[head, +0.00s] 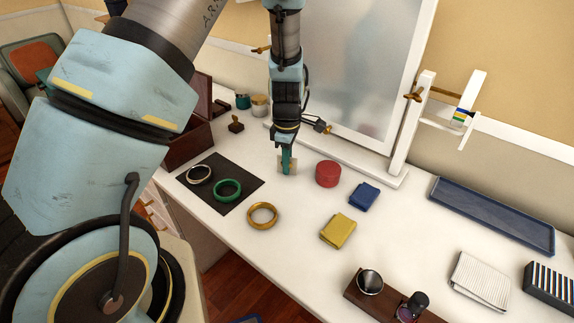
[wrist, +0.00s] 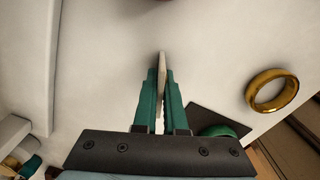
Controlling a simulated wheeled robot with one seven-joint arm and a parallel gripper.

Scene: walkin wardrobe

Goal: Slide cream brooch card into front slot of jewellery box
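My gripper (head: 287,160) is above the white tabletop, left of the red round box. Its green fingers are shut on the cream brooch card (head: 294,167), which sticks out to either side of them. In the wrist view my gripper (wrist: 161,85) shows the card (wrist: 162,68) edge-on as a thin upright strip between the fingers, reaching past their tips. A dark brown wooden box (head: 190,142), apparently the jewellery box, stands at the left with its lid raised. My arm hides much of it, and its front slot cannot be made out.
A dark mat (head: 238,173) with silver and green bangles lies between box and gripper; a gold bangle (head: 262,224) is nearer the front. The red round box (head: 328,174) is close right. The mirror (head: 358,60) stands behind. A small brown object (head: 236,126) sits right of the box.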

